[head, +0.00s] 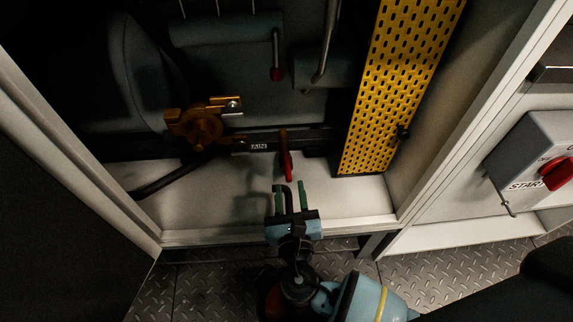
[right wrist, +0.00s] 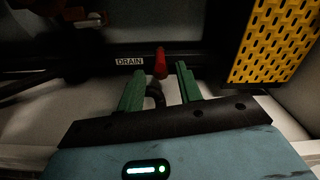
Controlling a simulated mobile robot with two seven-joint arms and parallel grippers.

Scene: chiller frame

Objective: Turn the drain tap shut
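The drain tap's red lever (head: 286,162) is on the dark pipe low inside the chiller frame. In the head view the lever runs up and down the picture, slightly tilted. A small DRAIN label (right wrist: 130,61) sits left of the red lever (right wrist: 161,63) in the right wrist view. My right gripper (head: 290,187) is open, its two green fingers apart and just short of the lever. In the right wrist view the gripper (right wrist: 159,78) has the lever ahead, between its finger lines. A dark curved spout (right wrist: 155,96) shows between the fingers. My left gripper is out of view.
A brass valve (head: 200,125) sits left of the tap. A yellow perforated panel (head: 397,80) stands to the right. A grey switch box (head: 530,150) with a red knob is far right. The white cabinet floor (head: 345,197) is mostly clear.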

